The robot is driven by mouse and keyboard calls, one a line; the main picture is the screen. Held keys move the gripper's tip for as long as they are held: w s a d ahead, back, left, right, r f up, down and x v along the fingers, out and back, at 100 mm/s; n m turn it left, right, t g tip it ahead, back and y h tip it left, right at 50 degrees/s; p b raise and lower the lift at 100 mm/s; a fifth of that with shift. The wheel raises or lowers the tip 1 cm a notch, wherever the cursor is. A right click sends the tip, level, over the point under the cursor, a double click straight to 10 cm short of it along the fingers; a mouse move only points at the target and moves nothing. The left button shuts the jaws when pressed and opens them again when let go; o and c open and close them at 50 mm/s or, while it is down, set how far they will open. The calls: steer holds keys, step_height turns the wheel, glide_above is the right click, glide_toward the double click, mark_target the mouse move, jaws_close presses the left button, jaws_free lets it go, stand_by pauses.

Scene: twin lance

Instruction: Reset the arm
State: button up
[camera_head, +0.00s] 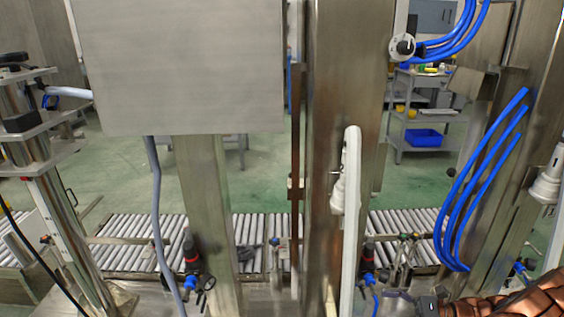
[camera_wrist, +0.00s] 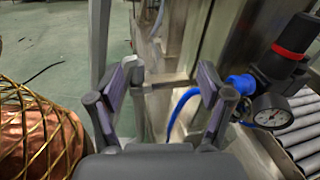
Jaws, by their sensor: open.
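My gripper (camera_wrist: 160,90) shows in the wrist view with its two dark fingers spread apart. Nothing is held between the fingers. Beyond them are a metal frame and a blue hose (camera_wrist: 178,108), which shows past the right finger. I cannot tell from this view how far the fingertips are from the frame. In the head view the end of my arm is low at the bottom right, partly cut off by the picture edge, and the fingers are not clear there.
A pressure gauge (camera_wrist: 270,110) and a black regulator with a red ring (camera_wrist: 292,40) are right of my gripper. A roller conveyor (camera_head: 130,240) runs behind steel posts (camera_head: 205,200). Blue hoses (camera_head: 462,195) hang at the right.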

steer(key=s+a+r+n+g+h+p, duration=0.2)
steer(key=s+a+r+n+g+p, duration=0.15)
steer(key=a+r, duration=0.4)
steer(key=s+a+r+n+g+h+p, duration=0.2)
steer(key=s+a+r+n+p, duration=0.2)
steer(key=r, duration=0.6)
steer(key=s+a+r+n+g+h+p, duration=0.25)
steer(key=a+r+n+p, duration=0.2)
steer(key=r, duration=0.45)
steer(key=s+d+r+n+h+p, duration=0.1)
steer(key=s+r+n+h+p, duration=0.1)
steer(key=s+r+h+p, duration=0.1)
steer(key=s+d+r+n+t+h+p, duration=0.1)
steer(key=s+r+h+p, duration=0.3)
steer(key=s, duration=0.6)
steer(key=s+d+r+n+t+h+p, duration=0.1)
steer(key=s+d+r+n+h+p, duration=0.1)
steer(key=s+r+p, duration=0.4)
step_height(320, 180, up, 3)
steer(key=shift+s+d+r+n+h, duration=0.1)
steer(key=shift+s+d+n+h, duration=0.15)
steer(key=shift+n+h, duration=0.6)
steer(key=shift+s+d+r+n+t+p, duration=0.15)
steer(key=shift+s+d+n+t+p, duration=0.1)
steer(key=shift+d+t+p, duration=0.1)
steer(key=shift+c, duration=0.3)
